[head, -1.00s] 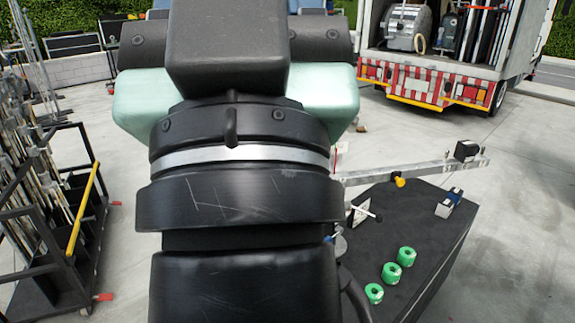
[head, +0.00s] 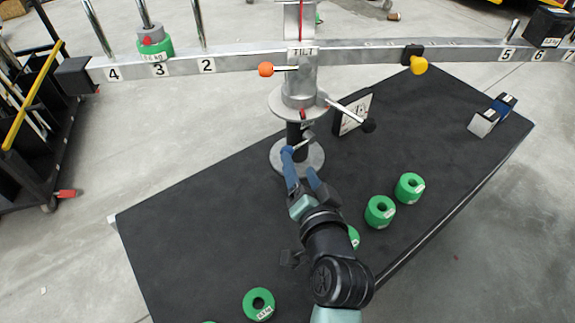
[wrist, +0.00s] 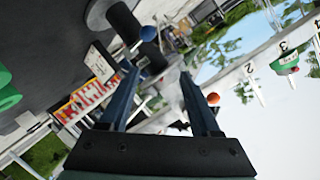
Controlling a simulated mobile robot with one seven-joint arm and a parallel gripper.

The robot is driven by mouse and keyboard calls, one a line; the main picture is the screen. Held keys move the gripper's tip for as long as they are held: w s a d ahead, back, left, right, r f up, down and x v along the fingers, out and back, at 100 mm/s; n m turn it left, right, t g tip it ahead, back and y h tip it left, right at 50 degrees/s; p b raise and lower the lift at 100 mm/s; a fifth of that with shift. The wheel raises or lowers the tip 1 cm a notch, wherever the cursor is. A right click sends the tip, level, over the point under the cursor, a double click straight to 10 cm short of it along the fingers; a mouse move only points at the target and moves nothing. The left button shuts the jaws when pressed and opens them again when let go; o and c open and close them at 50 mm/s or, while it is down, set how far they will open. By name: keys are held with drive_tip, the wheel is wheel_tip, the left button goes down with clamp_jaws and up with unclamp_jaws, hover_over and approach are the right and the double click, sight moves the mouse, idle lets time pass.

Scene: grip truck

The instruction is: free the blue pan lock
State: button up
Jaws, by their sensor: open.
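The blue pan lock knob (head: 287,149) is on the end of a short metal lever on the dark central post, just above the round base plate. In the head view it overlaps the tip of one finger of my gripper (head: 299,161). In the wrist view the blue knob (wrist: 149,33) appears just beyond my gripper's two blue fingertips (wrist: 157,71), in line with the gap between them. My gripper is open with nothing held. Whether a finger touches the knob cannot be told.
The orange TILT knob (head: 266,69), the yellow knob (head: 419,65) and a black-knobbed lever (head: 368,125) are near the post. A long metal beam (head: 231,61) crosses above. Several green weights (head: 380,211) lie on the black top (head: 210,219). Blue-and-grey blocks (head: 492,115) stand right.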

sight(287, 149)
drive_tip(key=shift+g, duration=0.3)
drive_tip(key=w+f+b, duration=0.1)
drive_tip(key=w+f, duration=0.1)
drive_tip(key=w, duration=0.1)
drive_tip(key=w+a+f+b, duration=0.1)
drive_tip(key=w+f, duration=0.1)
drive_tip(key=w, duration=0.2)
drive_tip(key=w+a+f+b, duration=0.1)
drive_tip(key=w+f, duration=0.2)
drive_tip(key=w, duration=0.1)
drive_tip(key=shift+w+a, duration=0.2)
drive_tip(key=shift+a, duration=0.05)
clamp_jaws()
drive_tip(key=shift+r, duration=0.1)
idle(0.8)
